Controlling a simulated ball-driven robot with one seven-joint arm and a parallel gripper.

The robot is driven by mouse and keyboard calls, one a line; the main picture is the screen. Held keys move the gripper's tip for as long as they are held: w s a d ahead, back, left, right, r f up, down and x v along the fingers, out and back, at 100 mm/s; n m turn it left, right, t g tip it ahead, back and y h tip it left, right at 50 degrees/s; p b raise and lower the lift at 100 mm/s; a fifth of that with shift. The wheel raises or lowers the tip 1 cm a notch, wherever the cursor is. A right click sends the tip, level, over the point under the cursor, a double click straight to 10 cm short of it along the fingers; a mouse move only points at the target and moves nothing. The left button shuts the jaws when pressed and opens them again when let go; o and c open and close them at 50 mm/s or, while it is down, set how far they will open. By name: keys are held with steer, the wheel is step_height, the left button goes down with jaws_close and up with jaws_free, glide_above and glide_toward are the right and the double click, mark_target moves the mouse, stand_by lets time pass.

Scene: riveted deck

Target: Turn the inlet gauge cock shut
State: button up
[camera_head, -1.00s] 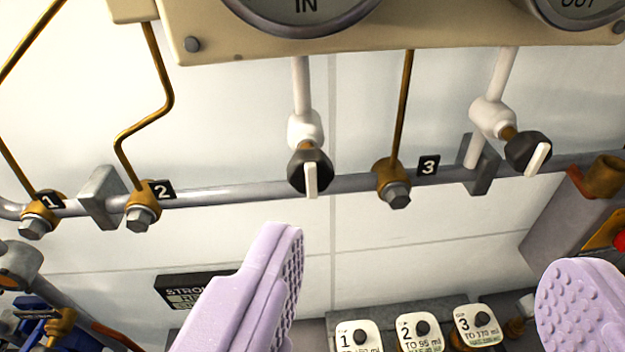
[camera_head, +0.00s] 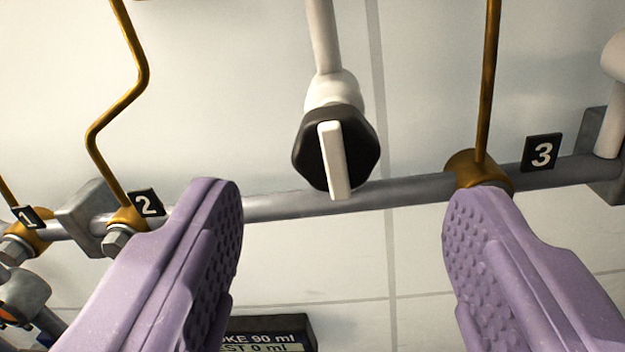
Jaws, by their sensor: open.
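The inlet gauge cock is a black knob (camera_head: 310,160) with a white lever bar (camera_head: 334,160), on a white fitting (camera_head: 332,92) below a white pipe. The bar stands nearly upright in the picture, roughly in line with the pipe. In the earlier view this pipe runs up to the gauge marked IN; the gauge is now out of frame. My gripper (camera_head: 342,215) is open, with two lilac, studded fingers. The knob shows between and a little above the fingertips in the picture. No finger visibly touches it. Nothing is between the fingers.
A grey horizontal pipe (camera_head: 400,192) runs behind the knob. A brass fitting (camera_head: 474,170) by label 3 (camera_head: 542,153) is close to the right fingertip. Fitting 2 (camera_head: 126,218) and its bent brass tube are left. A dark sign (camera_head: 262,334) is low between the fingers.

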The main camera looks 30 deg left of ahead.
mark_target(336, 160)
steer(key=x, duration=0.7)
steer(key=shift+w+a+f+p, duration=0.15)
steer(key=shift+w+a+p, duration=0.05)
steer(key=shift+w+p, duration=0.15)
steer(key=c, duration=1)
